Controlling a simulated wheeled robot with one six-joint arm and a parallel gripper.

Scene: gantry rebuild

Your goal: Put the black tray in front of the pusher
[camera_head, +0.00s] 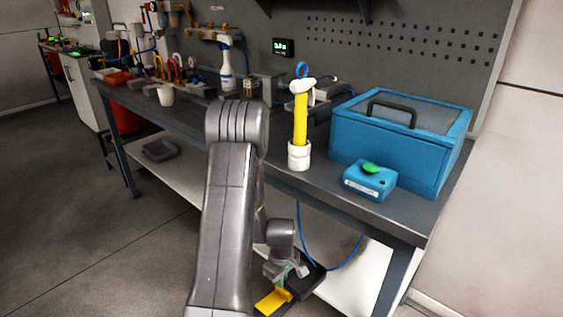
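A dark grey-black tray (160,149) lies on the lower shelf under the left part of the bench, well apart from my arm. My gripper (291,274) is low in front of the bench, pointing down over a black and yellow pedal-like object (273,301). I cannot tell whether it touches that object, and its fingers are too small and dark to read. A grey device (318,97) on the bench, partly hidden behind a yellow-handled hammer, may be the pusher; I cannot tell for sure.
The workbench (338,185) carries a blue lidded box (418,150), a blue box with green button (370,178), the hammer (300,118) in a white holder, a spray bottle (227,68) and a white cup (166,95). A blue hose (345,262) hangs below. Floor at left is clear.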

